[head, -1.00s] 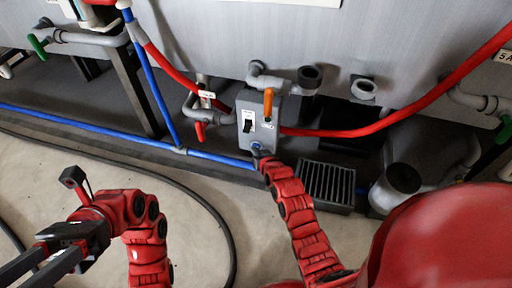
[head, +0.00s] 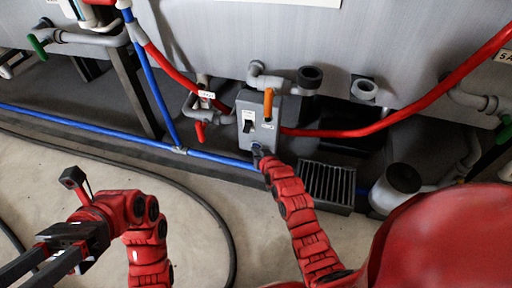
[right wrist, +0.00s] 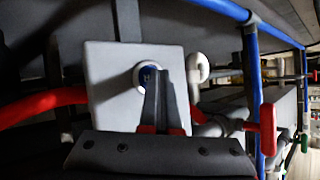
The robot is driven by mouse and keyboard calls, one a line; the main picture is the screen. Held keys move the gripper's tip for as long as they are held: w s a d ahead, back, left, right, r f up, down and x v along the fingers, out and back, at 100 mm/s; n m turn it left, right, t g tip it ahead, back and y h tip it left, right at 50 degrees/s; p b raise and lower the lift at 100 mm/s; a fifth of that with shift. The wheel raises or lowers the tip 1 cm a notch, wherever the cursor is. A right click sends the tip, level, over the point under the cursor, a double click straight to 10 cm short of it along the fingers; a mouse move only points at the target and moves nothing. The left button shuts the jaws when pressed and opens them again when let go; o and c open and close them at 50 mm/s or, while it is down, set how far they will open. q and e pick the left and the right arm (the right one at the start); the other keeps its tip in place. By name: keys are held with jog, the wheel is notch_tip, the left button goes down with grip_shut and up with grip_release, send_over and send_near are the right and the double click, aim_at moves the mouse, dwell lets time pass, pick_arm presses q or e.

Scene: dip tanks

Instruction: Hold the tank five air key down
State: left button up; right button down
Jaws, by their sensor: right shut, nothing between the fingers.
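A grey control box (head: 244,104) is mounted at the front of the tank in the head view. It carries a black rocker switch (head: 248,125) and, low on its face, a round blue key, largely covered by my right gripper (head: 257,152). In the right wrist view the blue key (right wrist: 147,72) has a pale mark and a pale ring. My right gripper (right wrist: 162,75) is shut and empty, its tips over the key's edge; they seem to touch it, but how far it is pressed I cannot tell. My left gripper (head: 22,268) is open and empty at lower left.
An orange-handled valve (head: 268,103) sits just above the box. A red hose (head: 350,132) runs behind it to the right. A blue pipe (head: 215,157) passes low on the left. A black grate (head: 327,184) lies to the right of my right arm.

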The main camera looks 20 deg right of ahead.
dwell(0.8)
jog(key=shift+s+a+p, duration=0.45)
jog(key=shift+s+p, duration=0.25)
jog(key=shift+p, duration=0.15)
jog(key=s+a+p, duration=0.1)
jog(key=s+p, duration=0.1)
jog(key=s+a+p, duration=0.1)
jog(key=s+p, duration=0.1)
jog(key=shift+a, duration=0.4)
